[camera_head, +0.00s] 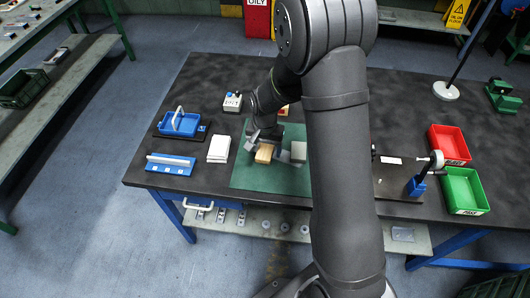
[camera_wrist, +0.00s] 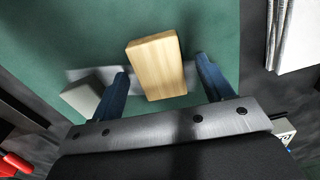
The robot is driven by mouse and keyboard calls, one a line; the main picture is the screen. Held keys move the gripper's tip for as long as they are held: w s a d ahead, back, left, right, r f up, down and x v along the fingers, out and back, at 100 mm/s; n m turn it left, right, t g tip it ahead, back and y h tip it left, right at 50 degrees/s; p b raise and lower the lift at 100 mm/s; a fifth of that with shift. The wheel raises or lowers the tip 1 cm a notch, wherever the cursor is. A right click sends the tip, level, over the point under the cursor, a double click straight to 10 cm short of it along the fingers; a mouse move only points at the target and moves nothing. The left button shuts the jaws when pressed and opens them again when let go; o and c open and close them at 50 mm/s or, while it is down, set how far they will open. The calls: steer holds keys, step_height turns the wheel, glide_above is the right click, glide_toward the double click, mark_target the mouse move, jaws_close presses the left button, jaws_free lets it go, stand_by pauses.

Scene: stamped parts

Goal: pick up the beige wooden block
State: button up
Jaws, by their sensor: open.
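The beige wooden block (camera_head: 264,153) lies on the green mat (camera_head: 246,174) near the middle of the table. In the wrist view the block (camera_wrist: 157,67) shows its light wood grain, and its near end lies between the two blue fingers. My gripper (camera_wrist: 162,76) is open, with one finger on each side of the block and a visible gap at both sides. In the head view my gripper (camera_head: 266,139) is small and partly hidden by my arm. I cannot tell its exact height over the mat.
A grey block (camera_head: 298,151) lies right of the wooden block, close to one finger. White papers (camera_head: 219,148), a blue tray (camera_head: 180,124) and a blue rack (camera_head: 170,164) lie to the left. Red (camera_head: 448,144) and green (camera_head: 465,191) bins stand at the right.

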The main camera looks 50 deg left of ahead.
steer(key=c, duration=1.1)
steer(key=shift+r, duration=0.15)
